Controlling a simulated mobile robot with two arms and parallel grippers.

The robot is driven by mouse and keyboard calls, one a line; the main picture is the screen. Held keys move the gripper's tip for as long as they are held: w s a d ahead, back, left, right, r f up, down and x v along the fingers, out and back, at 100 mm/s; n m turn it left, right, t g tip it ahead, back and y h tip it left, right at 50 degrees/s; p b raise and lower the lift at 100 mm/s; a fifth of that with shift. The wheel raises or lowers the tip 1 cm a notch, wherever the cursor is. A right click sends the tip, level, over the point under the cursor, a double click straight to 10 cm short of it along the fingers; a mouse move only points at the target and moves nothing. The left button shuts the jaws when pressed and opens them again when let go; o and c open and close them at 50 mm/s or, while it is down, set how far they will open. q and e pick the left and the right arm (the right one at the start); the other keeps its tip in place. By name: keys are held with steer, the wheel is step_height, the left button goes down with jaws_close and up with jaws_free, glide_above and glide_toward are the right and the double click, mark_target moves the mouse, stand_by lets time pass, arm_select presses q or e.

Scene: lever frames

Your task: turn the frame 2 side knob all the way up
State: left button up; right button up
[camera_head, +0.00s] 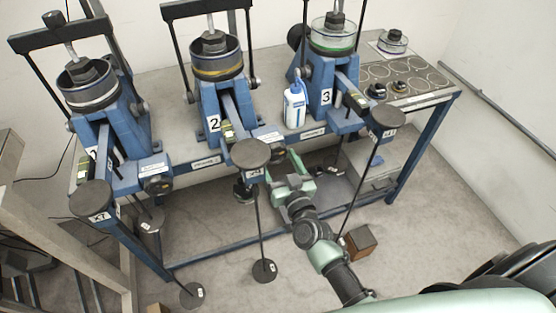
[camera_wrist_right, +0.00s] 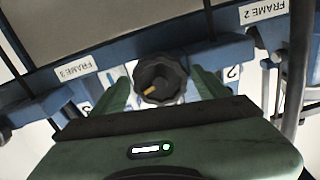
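Frame 2 (camera_head: 213,125) is the middle blue lever frame on the bench, with a "2" plate. In the right wrist view the round ribbed black knob (camera_wrist_right: 162,80) with a yellow mark faces me. My right gripper (camera_head: 281,168) is open, just in front of and below the frame 2 arm. In the wrist view its two green fingers (camera_wrist_right: 163,88) stand on either side of the knob, with a gap showing at each side. My left gripper is not in view.
A hanging disc weight (camera_head: 250,153) on a long rod is close beside my right gripper. Frame 1 (camera_head: 110,140) stands left and frame 3 (camera_head: 322,98) right, with a white bottle (camera_head: 294,105) between frames 2 and 3. A brown box (camera_head: 360,243) sits on the floor.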

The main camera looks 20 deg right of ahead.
steer(key=c, duration=1)
steer(key=shift+o, duration=0.2)
steer(key=shift+m, duration=0.6)
steer(key=o, duration=1.4)
steer(key=shift+s+d+b, duration=0.1)
steer(key=shift+s+b, duration=0.25)
steer(key=shift+s, duration=3.6)
